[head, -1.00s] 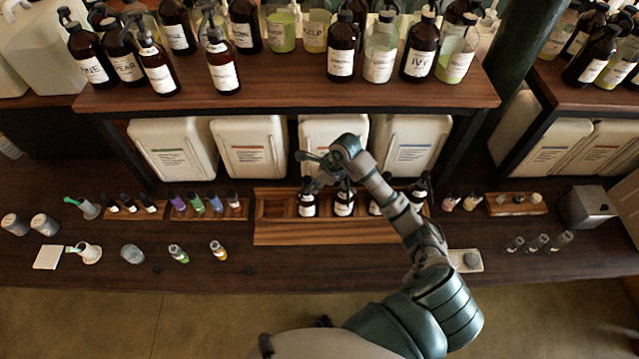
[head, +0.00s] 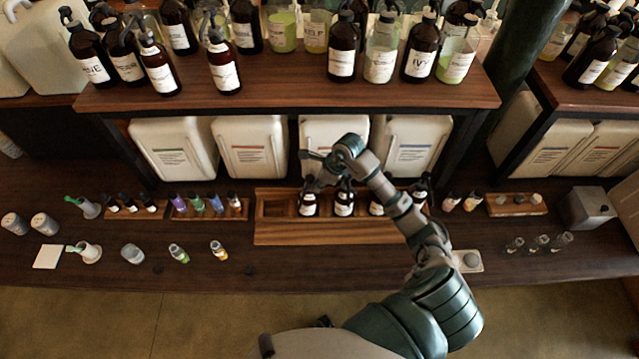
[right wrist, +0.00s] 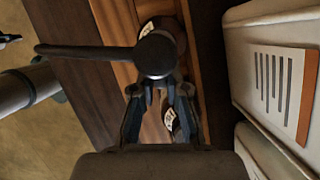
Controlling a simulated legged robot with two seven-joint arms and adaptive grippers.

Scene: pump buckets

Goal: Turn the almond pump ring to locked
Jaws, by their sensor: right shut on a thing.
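Several dark pump bottles with white labels stand in a wooden tray (head: 330,236) on the counter. My right gripper (head: 318,172) is at the leftmost bottle (head: 307,206), reaching it from above. In the right wrist view, the fingers (right wrist: 162,88) are shut around the neck just under a black pump head (right wrist: 155,56), whose long nozzle points left. The head hides the ring and the exact contact. I cannot read the label to tell whether this is the almond pump. My left gripper is not in view.
A wooden shelf (head: 290,92) with several large bottles overhangs the back. White canisters (head: 250,147) stand under it, behind the tray. Small vials (head: 197,204) stand left of the tray. The counter front before the tray is mostly clear.

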